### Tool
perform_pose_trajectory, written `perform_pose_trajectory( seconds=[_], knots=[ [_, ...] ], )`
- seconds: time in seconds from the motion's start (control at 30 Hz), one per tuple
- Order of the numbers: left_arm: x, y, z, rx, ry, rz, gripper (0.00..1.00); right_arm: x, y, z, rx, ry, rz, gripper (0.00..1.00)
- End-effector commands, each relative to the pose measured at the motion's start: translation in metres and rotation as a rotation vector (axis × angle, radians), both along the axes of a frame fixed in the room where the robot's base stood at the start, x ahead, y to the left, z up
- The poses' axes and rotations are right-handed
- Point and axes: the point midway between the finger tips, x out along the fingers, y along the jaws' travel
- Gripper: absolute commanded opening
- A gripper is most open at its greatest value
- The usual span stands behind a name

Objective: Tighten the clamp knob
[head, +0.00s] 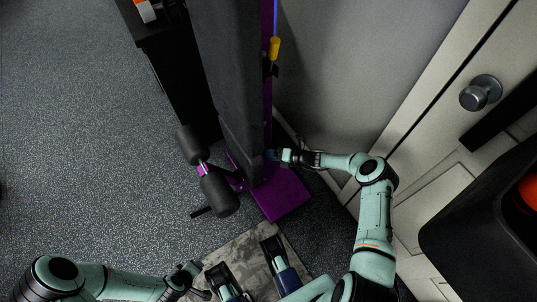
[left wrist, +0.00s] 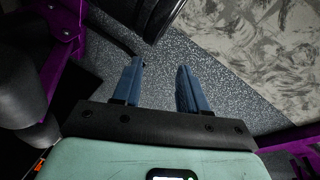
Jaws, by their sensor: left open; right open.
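A dark padded bench (head: 228,75) on a purple metal frame (head: 279,194) stands in the middle of the head view. No part stands out clearly as the clamp knob; a yellow handle (head: 274,47) sits on the purple upright. My right gripper (head: 271,155) reaches in from the right, its open tips close against the frame beside the pad; contact cannot be told. My left gripper (left wrist: 160,85) is open and empty in the left wrist view, its blue fingers above speckled floor. Its arm (head: 110,281) lies low at the left in the head view.
Black foam rollers (head: 218,194) stick out left of the bench, and one roller shows in the left wrist view (left wrist: 20,95). A patterned grey mat (head: 239,253) lies in front. A door (head: 440,150) closes the right side. Open floor (head: 80,130) lies left.

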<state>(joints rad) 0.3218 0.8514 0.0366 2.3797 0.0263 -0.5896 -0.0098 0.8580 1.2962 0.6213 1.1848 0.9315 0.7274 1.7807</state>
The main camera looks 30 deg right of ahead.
Motion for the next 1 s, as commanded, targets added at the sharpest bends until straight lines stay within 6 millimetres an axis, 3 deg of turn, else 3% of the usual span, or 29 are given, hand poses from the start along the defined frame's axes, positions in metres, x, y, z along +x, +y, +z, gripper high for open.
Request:
perform_pose_trajectory(
  seconds=[0.27,0.7,1.0],
  knots=[
    [-0.007,-0.004,0.006,-0.010,0.018,-0.007,0.43,-0.014,-0.016,0.007,-0.002,0.002,-0.003,0.75],
    [-0.034,-0.018,0.025,-0.044,0.089,-0.036,0.43,-0.074,-0.078,0.037,-0.001,0.000,-0.001,0.75],
    [-0.039,-0.020,0.027,-0.051,0.102,-0.042,0.43,-0.088,-0.092,0.042,0.000,0.000,0.000,0.75]
  ],
)
